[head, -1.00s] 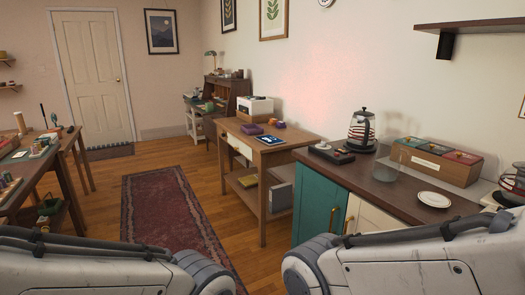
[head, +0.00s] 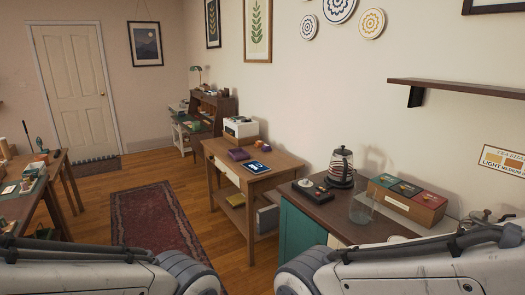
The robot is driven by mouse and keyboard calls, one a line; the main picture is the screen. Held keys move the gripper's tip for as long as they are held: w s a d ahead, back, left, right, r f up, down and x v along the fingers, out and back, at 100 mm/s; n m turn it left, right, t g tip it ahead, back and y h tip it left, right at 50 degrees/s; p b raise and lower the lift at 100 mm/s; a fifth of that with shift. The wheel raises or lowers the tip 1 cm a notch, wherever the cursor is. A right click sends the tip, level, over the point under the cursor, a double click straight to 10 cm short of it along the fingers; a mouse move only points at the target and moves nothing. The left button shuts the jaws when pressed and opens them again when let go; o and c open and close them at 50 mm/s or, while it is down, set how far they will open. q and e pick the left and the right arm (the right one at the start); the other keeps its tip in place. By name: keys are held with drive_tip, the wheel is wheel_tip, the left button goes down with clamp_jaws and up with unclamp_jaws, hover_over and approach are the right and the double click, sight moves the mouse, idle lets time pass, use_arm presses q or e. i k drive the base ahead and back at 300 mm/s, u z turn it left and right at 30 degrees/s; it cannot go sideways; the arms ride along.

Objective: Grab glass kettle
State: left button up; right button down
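The glass kettle (head: 341,168) has a black lid, handle and base with reddish bands on its body. It stands upright towards the back of the dark-topped cabinet (head: 318,212), right of the middle in the head view. A clear glass vessel (head: 362,207) stands in front of it to the right. My left and right arm links show along the bottom edge, well short of the kettle. Neither gripper's fingers are in view.
A black tray with small items (head: 310,187) sits left of the kettle. A wooden box with coloured lids (head: 406,198) is to its right. A wooden side table (head: 252,176) stands beyond the cabinet. A wall shelf (head: 458,89) hangs above.

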sight(340, 172)
drive_tip(key=u, duration=0.05)
drive_tip(key=i, duration=2.2)
drive_tip(key=z, duration=0.5)
